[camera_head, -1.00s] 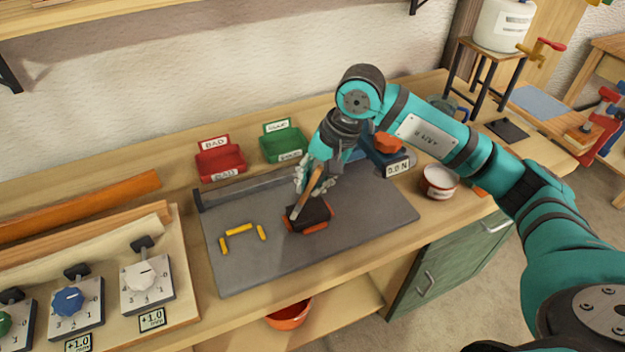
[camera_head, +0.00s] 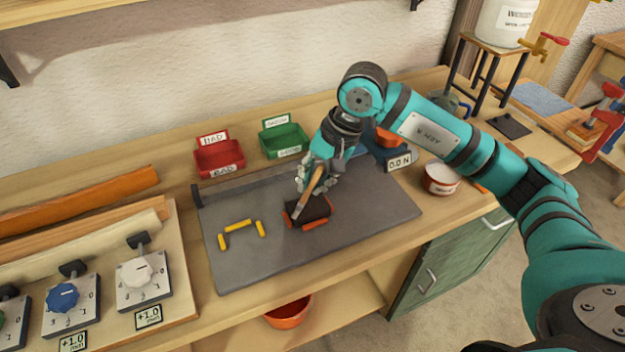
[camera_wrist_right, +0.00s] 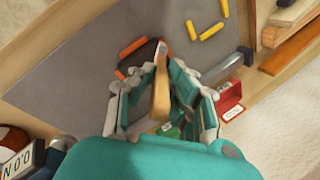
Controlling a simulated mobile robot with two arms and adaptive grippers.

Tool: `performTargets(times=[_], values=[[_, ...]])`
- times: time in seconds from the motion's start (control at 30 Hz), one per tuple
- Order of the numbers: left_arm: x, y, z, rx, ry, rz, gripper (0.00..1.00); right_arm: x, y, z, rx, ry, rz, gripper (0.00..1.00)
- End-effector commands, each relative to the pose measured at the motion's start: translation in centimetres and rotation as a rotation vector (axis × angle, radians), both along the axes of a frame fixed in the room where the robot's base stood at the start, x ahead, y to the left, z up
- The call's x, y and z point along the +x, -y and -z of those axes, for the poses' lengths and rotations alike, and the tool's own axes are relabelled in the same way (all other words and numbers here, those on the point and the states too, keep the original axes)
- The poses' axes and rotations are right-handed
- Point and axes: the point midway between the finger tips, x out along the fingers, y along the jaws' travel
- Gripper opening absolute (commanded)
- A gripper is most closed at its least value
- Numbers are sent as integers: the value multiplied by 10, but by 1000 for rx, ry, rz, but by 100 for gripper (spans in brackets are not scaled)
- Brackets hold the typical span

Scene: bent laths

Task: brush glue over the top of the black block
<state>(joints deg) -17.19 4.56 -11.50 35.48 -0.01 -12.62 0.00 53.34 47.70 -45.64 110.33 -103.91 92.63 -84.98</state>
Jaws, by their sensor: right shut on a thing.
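The black block (camera_head: 313,211) lies on the grey mat (camera_head: 258,265), with orange strips (camera_head: 315,223) around its edges. My right gripper (camera_head: 316,181) is shut on a brush (camera_head: 309,193) with a wooden handle. The brush slants down to the left, its lower end at the block's top; I cannot tell if it touches. In the right wrist view the brush handle (camera_wrist_right: 161,90) stands between the fingers (camera_wrist_right: 160,100), in front of part of the block (camera_wrist_right: 142,58). No glue is clearly visible on the block. My left gripper is not in view.
Yellow strips (camera_head: 238,226) lie on the mat left of the block. Red (camera_head: 219,158) and green (camera_head: 284,140) bins stand behind. A white-topped tub (camera_head: 441,179) and a "0.0 N" display (camera_head: 399,161) are at right. Knob panels (camera_head: 143,280) fill the left.

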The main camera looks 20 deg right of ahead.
Motion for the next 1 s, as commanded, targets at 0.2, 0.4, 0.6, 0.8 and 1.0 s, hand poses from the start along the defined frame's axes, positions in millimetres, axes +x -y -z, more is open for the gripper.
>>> performTargets(times=[0.2,0.4,0.6,0.8,1.0], values=[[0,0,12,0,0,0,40,1,19,2,-1,2,4,0],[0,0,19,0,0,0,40,1,34,0,0,1,3,0],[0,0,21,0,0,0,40,2,40,0,0,1,3,0],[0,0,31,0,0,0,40,2,57,2,-1,1,5,0],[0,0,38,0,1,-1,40,3,73,1,-1,1,3,0]])
